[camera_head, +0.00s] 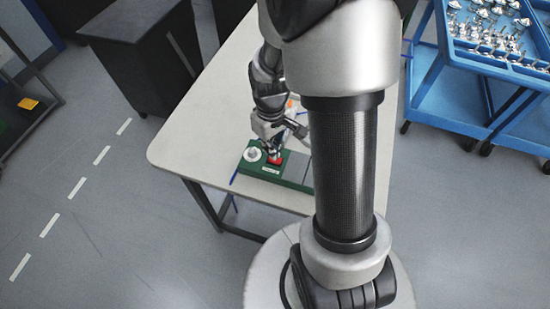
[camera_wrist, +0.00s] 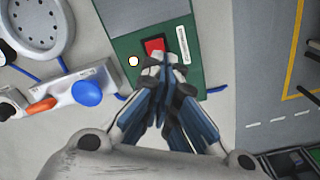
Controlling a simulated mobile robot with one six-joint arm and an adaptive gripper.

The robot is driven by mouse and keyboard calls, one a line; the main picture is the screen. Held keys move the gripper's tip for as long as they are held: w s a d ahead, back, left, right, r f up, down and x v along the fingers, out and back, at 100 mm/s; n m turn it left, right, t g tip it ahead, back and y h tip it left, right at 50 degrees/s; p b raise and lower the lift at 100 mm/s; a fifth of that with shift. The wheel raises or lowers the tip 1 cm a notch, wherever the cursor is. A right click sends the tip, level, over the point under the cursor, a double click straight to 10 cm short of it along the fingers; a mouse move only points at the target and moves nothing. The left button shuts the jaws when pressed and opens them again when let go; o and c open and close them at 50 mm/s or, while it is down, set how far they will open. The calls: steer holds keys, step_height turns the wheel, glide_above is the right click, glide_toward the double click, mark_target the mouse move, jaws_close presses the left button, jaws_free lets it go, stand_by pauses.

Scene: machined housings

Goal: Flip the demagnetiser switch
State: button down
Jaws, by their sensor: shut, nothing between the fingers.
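The demagnetiser is a green box (camera_head: 262,172) near the front edge of the pale table in the head view. It also shows in the wrist view (camera_wrist: 125,48), with a grey plate (camera_wrist: 135,12) at one end. Its red switch (camera_wrist: 153,45) lies just beyond my fingertips, with a small pale round spot (camera_wrist: 133,61) and a white label (camera_wrist: 183,45) on either side. My gripper (camera_wrist: 165,63) is shut and empty, its tips over the green face at the switch's near edge. I cannot tell whether they touch it. The red switch (camera_head: 275,160) is partly hidden by my gripper (camera_head: 272,152) in the head view.
A white device with a blue knob (camera_wrist: 87,92) and a round perforated white head (camera_wrist: 38,25) lie left of the box. The table (camera_head: 205,130) is clear to the left. A blue cart (camera_head: 440,97) with metal parts stands at right, a dark cabinet (camera_head: 150,65) at left.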

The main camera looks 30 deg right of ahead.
steer(key=shift+f+b, duration=0.9)
steer(key=shift+f, duration=0.25)
stand_by(0.5)
steer(key=shift+r+p, duration=2.85)
steer(key=shift+r, duration=0.7)
